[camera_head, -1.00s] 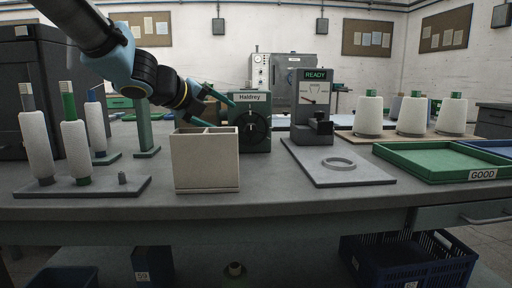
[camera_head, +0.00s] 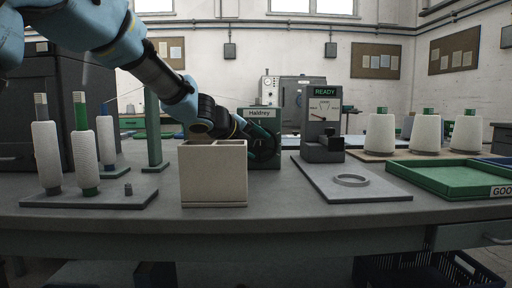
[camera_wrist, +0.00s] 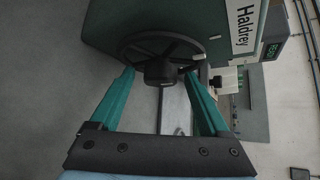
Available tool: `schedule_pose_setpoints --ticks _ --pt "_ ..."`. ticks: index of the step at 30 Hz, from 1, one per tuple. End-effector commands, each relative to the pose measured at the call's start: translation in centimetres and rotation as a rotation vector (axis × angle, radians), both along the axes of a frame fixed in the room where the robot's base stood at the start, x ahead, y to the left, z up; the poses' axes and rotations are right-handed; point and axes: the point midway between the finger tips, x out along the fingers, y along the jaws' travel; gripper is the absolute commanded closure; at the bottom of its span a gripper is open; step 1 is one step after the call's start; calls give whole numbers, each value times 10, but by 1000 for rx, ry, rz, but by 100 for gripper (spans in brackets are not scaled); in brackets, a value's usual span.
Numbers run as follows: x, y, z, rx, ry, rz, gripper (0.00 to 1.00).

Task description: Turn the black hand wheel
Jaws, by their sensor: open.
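The black hand wheel (camera_wrist: 138,44) is on the front of the green Haldrey machine (camera_wrist: 203,22). In the wrist view its rim, spokes and dark hub show near the top middle. My gripper (camera_wrist: 160,75) is open, its two teal fingers pointing at the wheel, one tip on each side of the hub and lower rim. I cannot tell whether they touch it. In the head view the Haldrey machine (camera_head: 262,113) stands mid-table, and my wrist and gripper hide most of its wheel.
A beige two-part bin (camera_head: 213,178) stands just in front of my wrist. A grey device reading READY (camera_head: 325,105) stands right of the machine on a plate with a ring (camera_head: 351,180). Yarn spools (camera_head: 84,160) stand at left. A green tray (camera_head: 455,178) lies at right.

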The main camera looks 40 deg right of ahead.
Motion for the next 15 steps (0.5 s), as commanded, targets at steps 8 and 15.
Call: schedule_pose_setpoints --ticks 8,15 --pt "0 -2 -1 0 0 0 20" --pt "1 -2 -1 1 0 0 43"
